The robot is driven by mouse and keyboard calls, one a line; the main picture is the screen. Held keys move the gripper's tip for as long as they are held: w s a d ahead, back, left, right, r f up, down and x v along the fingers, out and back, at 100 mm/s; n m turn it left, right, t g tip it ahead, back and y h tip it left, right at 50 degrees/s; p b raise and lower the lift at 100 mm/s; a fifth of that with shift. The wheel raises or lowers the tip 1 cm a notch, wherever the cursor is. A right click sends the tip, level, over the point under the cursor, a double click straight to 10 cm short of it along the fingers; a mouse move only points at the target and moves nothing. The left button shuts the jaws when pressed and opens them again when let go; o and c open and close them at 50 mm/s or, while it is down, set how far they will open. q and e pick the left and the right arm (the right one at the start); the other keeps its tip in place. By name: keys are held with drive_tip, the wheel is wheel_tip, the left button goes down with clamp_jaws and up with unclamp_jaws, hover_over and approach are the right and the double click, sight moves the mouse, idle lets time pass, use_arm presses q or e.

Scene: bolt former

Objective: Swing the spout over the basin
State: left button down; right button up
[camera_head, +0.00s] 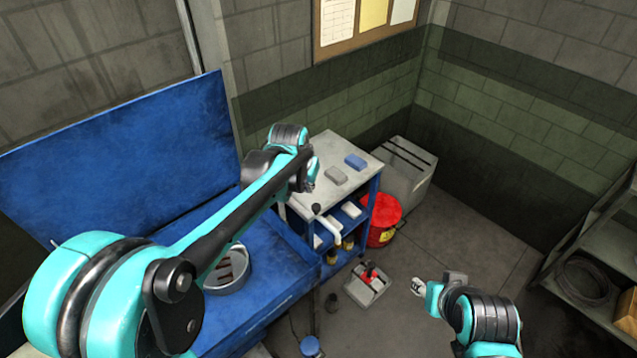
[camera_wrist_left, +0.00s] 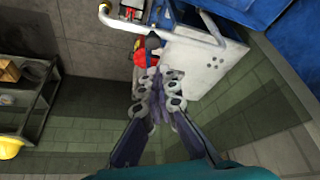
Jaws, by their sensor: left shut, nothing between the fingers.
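The blue basin (camera_head: 262,262) of a parts washer stands at the left in the head view, with its lid raised. A pale bent spout (camera_head: 332,228) with a dark knob (camera_head: 316,208) sits beside the basin's right edge, its end out over the shelf unit's side. The spout also shows at the top of the left wrist view (camera_wrist_left: 128,22). My left gripper (camera_wrist_left: 157,92) is shut and empty, below the spout in that view; in the head view my arm mostly hides it. My right arm is at the lower right, its fingers unclear.
A blue shelf unit (camera_head: 364,205) with a pale top carries two small blocks. A red bucket (camera_head: 382,222) and a grey box (camera_head: 408,180) stand beside it. A round pan (camera_head: 228,280) lies in the basin. A grey tray with a red item (camera_head: 368,285) lies on the floor.

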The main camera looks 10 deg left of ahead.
use_arm(q)
drive_tip(key=w+d+p, duration=0.2)
drive_tip(key=w+p, duration=0.1)
drive_tip(key=w, duration=0.3)
drive_tip(key=shift+w+f+m+g+p, duration=0.3)
drive_tip(key=shift+f, duration=0.05)
drive_tip(key=a+x, duration=0.1)
drive_tip(key=x, duration=0.9)
drive_tip(key=s, duration=0.4)
drive_tip(key=shift+d+f, duration=0.25)
drive_tip(key=shift+s+a, duration=0.1)
